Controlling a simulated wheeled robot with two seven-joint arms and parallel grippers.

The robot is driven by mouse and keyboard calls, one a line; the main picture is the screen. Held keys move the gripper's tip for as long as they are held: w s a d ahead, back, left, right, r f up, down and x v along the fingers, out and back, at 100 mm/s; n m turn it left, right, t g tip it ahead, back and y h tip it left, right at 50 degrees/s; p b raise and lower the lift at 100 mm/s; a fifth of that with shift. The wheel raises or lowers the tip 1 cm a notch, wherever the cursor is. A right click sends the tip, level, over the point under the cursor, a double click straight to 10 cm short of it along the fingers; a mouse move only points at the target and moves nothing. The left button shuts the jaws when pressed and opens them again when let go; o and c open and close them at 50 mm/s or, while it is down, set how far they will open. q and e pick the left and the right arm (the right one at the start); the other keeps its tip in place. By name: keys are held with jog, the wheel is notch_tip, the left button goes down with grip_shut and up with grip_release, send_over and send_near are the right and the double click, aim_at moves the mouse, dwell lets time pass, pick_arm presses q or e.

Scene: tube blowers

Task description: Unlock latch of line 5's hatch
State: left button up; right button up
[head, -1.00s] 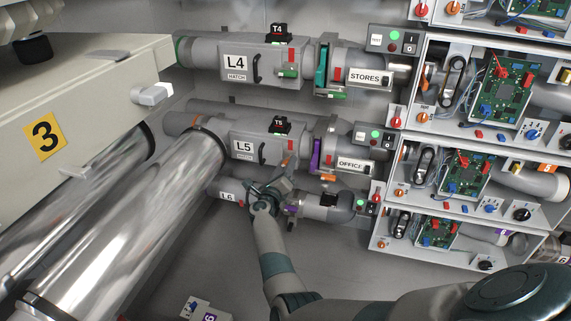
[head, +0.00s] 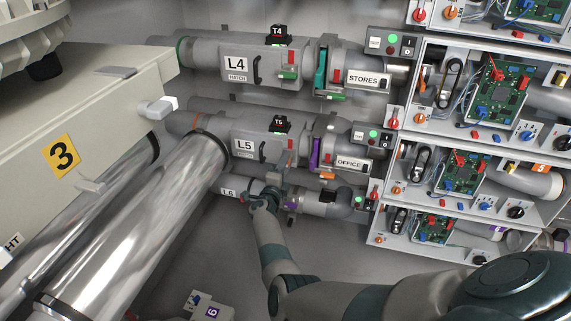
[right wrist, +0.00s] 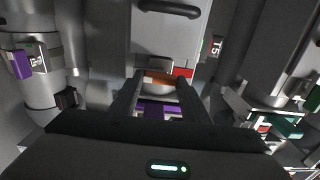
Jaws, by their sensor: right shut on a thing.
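Line 5's hatch (head: 258,147) is a grey box on the pipe, labelled L5, with a black handle. A red tab (head: 290,143) sits on its right side. My right gripper (head: 275,181) is below the hatch, in front of the L6 pipe, and hides part of it. Whether the latch is locked is unclear. My left gripper is out of view.
The L4 hatch (head: 240,66), with a green latch (head: 288,76), is above. The L6 line (head: 228,191) is just below. Control shelves with circuit boards (head: 499,92) stand right. A large shiny tube (head: 140,225) and a cream cabinet marked 3 (head: 105,110) are left.

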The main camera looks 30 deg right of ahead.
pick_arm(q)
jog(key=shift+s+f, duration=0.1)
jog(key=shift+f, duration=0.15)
pick_arm(e)
jog(key=o, duration=1)
jog(key=shift+o, duration=0.2)
jog(key=shift+a, duration=0.1)
